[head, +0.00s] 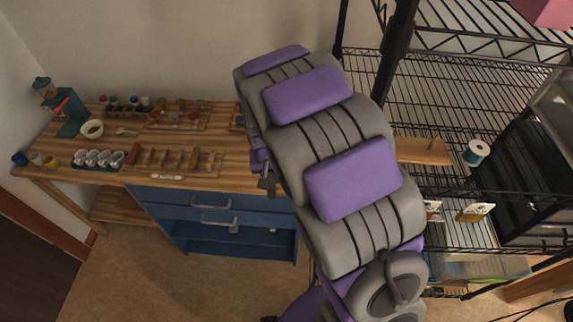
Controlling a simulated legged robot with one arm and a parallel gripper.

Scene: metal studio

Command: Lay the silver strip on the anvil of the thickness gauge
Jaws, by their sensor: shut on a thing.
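My arm fills the middle of the head view and hides part of the bench. Small purple and dark grey parts show at its left edge, over the bench's right end. They may belong to my gripper, but its fingertips and anything between them cannot be made out. A teal device (68,112) with an orange part stands at the bench's back left; I cannot tell whether it is the thickness gauge. No anvil can be made out. I cannot pick out the silver strip with certainty.
The wooden bench (60,148) carries a ring-shaped roll (92,129), small jars (130,103), several white cups (98,159) and a wooden tool rack (180,160). Blue drawers (212,208) stand under it. A black wire shelf (480,95) with a spool (476,152) stands at the right.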

